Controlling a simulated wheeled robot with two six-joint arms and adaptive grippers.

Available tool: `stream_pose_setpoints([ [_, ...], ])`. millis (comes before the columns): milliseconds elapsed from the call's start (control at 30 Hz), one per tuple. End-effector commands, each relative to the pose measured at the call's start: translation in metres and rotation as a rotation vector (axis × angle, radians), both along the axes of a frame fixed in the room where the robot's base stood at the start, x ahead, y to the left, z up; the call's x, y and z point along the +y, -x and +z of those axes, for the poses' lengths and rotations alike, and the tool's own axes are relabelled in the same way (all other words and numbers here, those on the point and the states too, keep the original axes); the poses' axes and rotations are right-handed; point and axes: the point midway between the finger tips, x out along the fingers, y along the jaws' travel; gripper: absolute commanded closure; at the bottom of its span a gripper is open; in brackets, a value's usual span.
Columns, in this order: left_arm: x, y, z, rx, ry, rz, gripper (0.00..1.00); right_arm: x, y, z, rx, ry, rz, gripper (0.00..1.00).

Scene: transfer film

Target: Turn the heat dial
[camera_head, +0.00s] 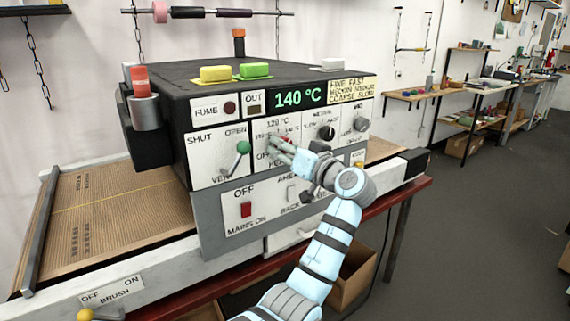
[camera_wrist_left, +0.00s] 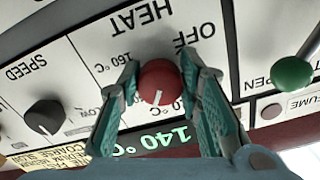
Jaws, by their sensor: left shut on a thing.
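The heat dial is a round red knob (camera_wrist_left: 159,82) with a white mark, on a white panel lettered HEAT, OFF and 160 °C. In the wrist view, which is upside down, the mark points down toward the display. My left gripper (camera_wrist_left: 160,72) is shut on the knob, one teal finger on each side; the fingers hide some temperature labels. In the head view the left gripper (camera_head: 276,147) reaches the panel and covers most of the dial. The green display (camera_head: 297,98) reads 140 °C. My right gripper is not in view.
A green-knobbed lever (camera_head: 243,147) stands left of the dial, and a dark speed knob (camera_wrist_left: 44,116) is on its other side. A red mains switch (camera_head: 246,209) is below. Yellow and green blocks (camera_head: 254,69) lie on the machine top. A brown conveyor bed (camera_head: 115,215) extends left.

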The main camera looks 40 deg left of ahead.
Motion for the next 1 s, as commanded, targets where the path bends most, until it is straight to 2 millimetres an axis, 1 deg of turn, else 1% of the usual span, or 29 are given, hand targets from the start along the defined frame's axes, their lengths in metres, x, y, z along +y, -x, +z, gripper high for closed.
stream_pose_setpoints([
  [33,0.0,0.0,-0.006,-0.043,0.011,-0.001,0.96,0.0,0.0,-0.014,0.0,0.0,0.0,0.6],
  [100,0.0,0.0,-0.006,-0.106,0.03,-0.001,0.96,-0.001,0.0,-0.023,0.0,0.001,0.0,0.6],
  [400,-0.001,-0.002,-0.004,-0.354,0.106,-0.001,0.96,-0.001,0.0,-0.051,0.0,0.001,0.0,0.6],
  [700,-0.001,-0.003,-0.002,-0.515,0.156,-0.001,0.96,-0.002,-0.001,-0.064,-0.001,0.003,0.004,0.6],
  [1000,-0.001,-0.003,0.0,-0.569,0.173,-0.001,0.96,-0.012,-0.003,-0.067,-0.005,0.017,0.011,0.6],
])
